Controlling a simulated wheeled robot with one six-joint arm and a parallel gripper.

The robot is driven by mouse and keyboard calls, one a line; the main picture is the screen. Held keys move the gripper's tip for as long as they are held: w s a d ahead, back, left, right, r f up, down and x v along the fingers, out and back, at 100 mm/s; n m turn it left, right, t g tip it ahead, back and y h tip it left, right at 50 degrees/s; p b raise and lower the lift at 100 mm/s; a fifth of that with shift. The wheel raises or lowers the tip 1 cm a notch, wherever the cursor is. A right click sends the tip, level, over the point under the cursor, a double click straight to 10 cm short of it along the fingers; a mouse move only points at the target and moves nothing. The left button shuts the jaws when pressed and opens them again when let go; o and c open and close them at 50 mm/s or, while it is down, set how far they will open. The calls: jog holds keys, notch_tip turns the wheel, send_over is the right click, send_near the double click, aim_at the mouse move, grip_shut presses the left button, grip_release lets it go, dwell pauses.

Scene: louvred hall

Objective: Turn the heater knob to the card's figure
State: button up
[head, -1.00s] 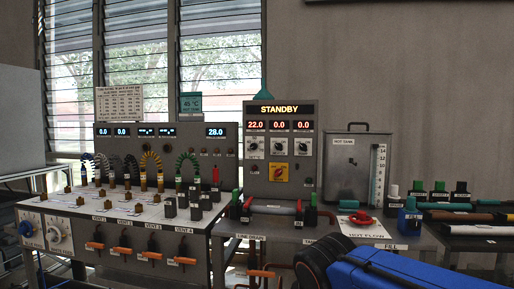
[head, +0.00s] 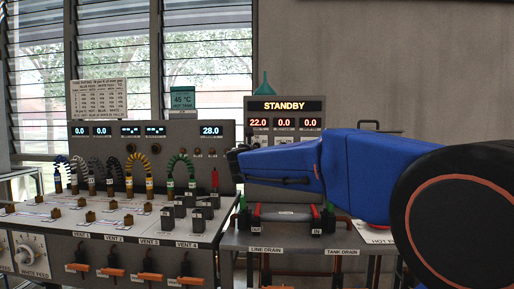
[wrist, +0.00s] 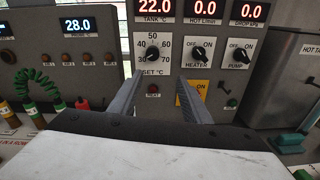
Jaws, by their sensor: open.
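The card (head: 183,99) on the window side reads 45 °C, with smaller lettering below. In the wrist view the SET °C knob (wrist: 152,54) is a dark dial with figures from 30 to 70; its pointer is too small to read surely. Right of it is the HEATER knob (wrist: 197,56), marked OFF and ON. My gripper (wrist: 162,80) is open and empty, its two fingers reaching towards the panel just below these knobs, touching neither. In the head view my gripper (head: 236,160) and blue arm hide most of the knob row.
The display (head: 284,106) reads STANDBY, with 22.0, 0.0 and 0.0 below. A yellow switch plate (wrist: 190,94) is partly behind the right finger. The PUMP knob (wrist: 239,55) is further right. Coiled hoses (head: 180,170) stand on the left bench.

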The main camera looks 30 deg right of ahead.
jog(key=w+d+n, duration=0.1)
jog(key=w+d, duration=0.1)
jog(key=w, duration=0.3)
jog(key=w+d+r, duration=0.1)
jog(key=w+d, duration=0.2)
jog(key=w, duration=0.2)
jog(key=shift+w+d+r+n+t, duration=0.15)
jog(key=shift+w+d+n+t, duration=0.15)
jog(key=shift+w+n+t, duration=0.1)
jog(key=shift+c, duration=0.4)
grip_shut()
dwell(1.0)
